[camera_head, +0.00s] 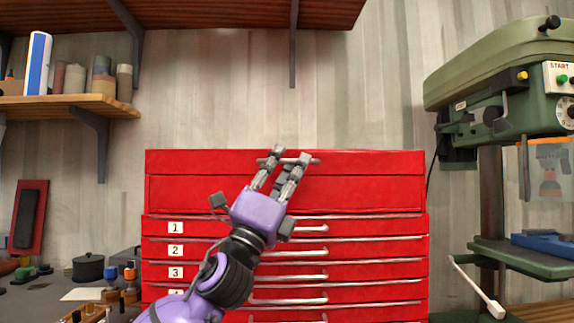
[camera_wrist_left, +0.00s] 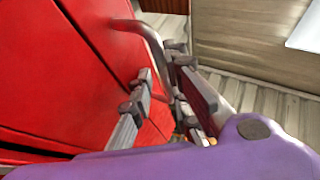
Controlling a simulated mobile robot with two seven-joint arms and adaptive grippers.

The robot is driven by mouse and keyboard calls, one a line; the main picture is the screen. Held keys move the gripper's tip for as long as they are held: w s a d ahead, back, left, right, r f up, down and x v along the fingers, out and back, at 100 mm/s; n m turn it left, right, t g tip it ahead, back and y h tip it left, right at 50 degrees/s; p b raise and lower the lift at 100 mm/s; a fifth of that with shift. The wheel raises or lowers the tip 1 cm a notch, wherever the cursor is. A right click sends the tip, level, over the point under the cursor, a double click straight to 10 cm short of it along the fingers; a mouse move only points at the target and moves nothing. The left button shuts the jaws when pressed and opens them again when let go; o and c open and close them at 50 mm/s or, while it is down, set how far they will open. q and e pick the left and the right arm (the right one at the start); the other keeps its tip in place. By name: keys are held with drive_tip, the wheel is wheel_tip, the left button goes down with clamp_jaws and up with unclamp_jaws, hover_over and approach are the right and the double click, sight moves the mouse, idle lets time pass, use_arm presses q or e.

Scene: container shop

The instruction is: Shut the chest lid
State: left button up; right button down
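The red tool chest (camera_head: 375,229) stands against the wall, with numbered drawers below and a plain red lid section (camera_head: 380,185) on top. A horizontal seam crosses this section, and a grey bar handle (camera_head: 315,161) is near its top edge. I cannot tell the lid's exact angle. My left gripper (camera_head: 289,157) is in front of the lid at this handle, with its two fingers apart. In the left wrist view the handle (camera_wrist_left: 150,38) runs down between or just behind the spread fingers (camera_wrist_left: 170,92); contact is unclear. My right gripper is not in view.
A green drill press (camera_head: 510,75) stands at the right, with a lower green table (camera_head: 520,258). A wooden shelf (camera_head: 70,104) with cans is at the left. A dark pot (camera_head: 88,267) and small bottles (camera_head: 121,275) are at the lower left.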

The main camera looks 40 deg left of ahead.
use_arm(q)
drive_tip(key=shift+r, duration=0.1)
drive_tip(key=v, duration=1.2)
idle(0.4)
